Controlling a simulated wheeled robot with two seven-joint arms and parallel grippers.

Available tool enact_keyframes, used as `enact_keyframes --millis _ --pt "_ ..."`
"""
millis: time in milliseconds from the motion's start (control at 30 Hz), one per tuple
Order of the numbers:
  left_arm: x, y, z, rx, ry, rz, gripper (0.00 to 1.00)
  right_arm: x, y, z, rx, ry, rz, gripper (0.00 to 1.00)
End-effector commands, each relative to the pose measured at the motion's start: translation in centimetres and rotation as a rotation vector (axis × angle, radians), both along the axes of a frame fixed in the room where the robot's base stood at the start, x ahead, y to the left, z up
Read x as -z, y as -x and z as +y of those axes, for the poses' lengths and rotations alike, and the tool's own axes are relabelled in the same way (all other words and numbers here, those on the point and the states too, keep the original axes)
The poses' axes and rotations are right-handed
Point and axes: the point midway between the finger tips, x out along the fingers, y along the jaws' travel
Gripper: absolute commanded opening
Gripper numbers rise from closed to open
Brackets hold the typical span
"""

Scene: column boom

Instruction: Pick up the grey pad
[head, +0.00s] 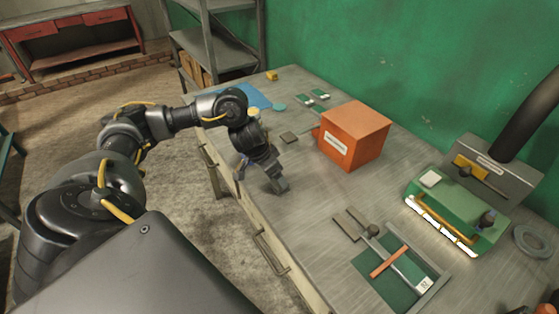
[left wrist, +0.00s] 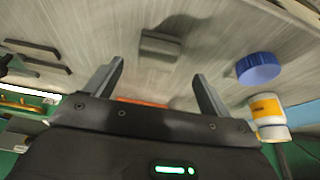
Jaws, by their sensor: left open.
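A small grey pad (left wrist: 160,45) lies on the bench top in the left wrist view, just beyond and between my left fingertips, not touched by them. My left gripper (left wrist: 156,80) is open and empty. In the head view my left gripper (head: 277,184) hangs low over the bench near its front edge. A flat dark grey square piece (head: 289,138) lies left of the orange box in the head view; I cannot tell whether it is the same pad.
The orange box (head: 354,136) stands behind my left gripper. Two grey strips (head: 346,226) and a green-lined tray (head: 365,268) lie to the right. A green machine (head: 448,208) stands farther right. A blue round cap (left wrist: 258,68) and white-orange bottle (left wrist: 268,115) show beside my left gripper.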

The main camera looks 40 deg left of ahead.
Motion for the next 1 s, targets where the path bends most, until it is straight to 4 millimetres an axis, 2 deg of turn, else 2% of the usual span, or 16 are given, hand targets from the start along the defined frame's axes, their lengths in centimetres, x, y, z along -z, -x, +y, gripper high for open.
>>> enact_keyframes --millis 267,500,600,867,1000 --pt "0.9 -0.3 -0.1 -0.003 0.001 0.0 0.82 -0.1 -0.6 0.0 0.0 0.0 -0.007 0.5" --pt "4.2 -1.5 -0.8 -0.004 0.001 0.001 0.82 -0.3 -0.6 0.0 -0.001 0.0 -0.007 0.5" --pt "5.0 -1.8 -0.8 -0.004 0.0 -0.001 0.82 -0.3 -0.6 0.0 0.0 -0.001 -0.007 0.5" --pt "5.3 -2.0 -0.9 -0.003 -0.001 -0.001 0.82 -0.3 -0.6 0.0 0.0 -0.001 -0.008 0.5" --pt "5.3 -2.0 -0.9 -0.003 -0.001 -0.001 0.66 -0.3 -0.5 0.0 0.0 -0.001 -0.008 0.5"
